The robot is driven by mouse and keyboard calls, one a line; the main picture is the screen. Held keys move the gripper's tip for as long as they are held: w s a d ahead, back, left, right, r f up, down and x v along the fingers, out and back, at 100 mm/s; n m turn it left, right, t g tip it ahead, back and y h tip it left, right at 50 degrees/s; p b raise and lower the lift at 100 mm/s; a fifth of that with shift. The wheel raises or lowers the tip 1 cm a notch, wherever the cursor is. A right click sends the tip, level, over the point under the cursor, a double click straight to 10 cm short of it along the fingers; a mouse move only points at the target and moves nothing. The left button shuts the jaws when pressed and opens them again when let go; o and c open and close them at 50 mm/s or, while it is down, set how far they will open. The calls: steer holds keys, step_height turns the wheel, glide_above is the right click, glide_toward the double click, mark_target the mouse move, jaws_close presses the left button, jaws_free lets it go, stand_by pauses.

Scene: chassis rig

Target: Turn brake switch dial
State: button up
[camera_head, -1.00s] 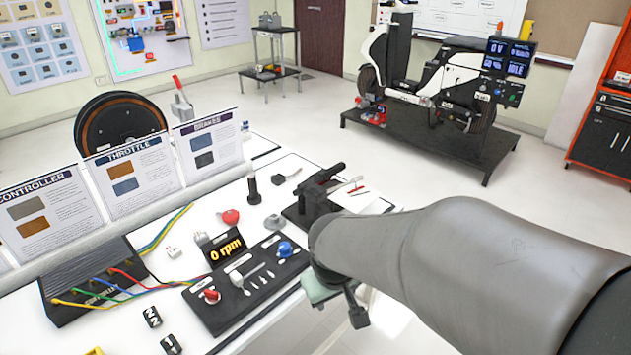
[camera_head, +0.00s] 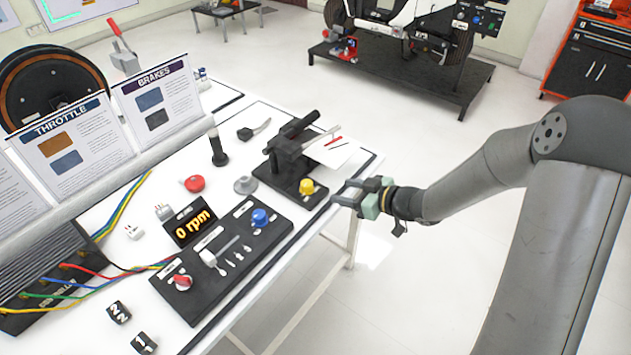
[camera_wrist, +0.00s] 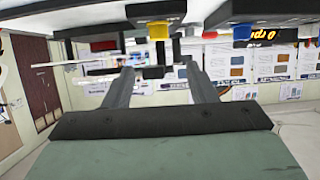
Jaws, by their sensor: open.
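A yellow dial (camera_head: 307,187) sits on the front end of the black plate (camera_head: 280,178) that carries a black brake lever. No label reading "brake switch" is legible. A blue dial (camera_head: 260,216) and a red dial (camera_head: 182,282) sit on the black control panel (camera_head: 235,250) to the left. My gripper (camera_head: 345,192) is open and empty, just right of the yellow dial and apart from it, near the table edge. In the wrist view, which looks upside down, the yellow dial (camera_wrist: 157,30) lies ahead between the two fingers; the blue dial (camera_wrist: 243,32) is to the right.
A 0 rpm display (camera_head: 193,226), a red button (camera_head: 194,183) and a black upright grip (camera_head: 217,148) stand on the white table.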

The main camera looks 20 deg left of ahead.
mark_target(309, 184)
steer(key=x, duration=1.4)
steer(key=shift+w+a, duration=0.1)
steer(key=shift+w, duration=0.05)
steer(key=shift+f, duration=0.1)
steer(key=c, duration=1)
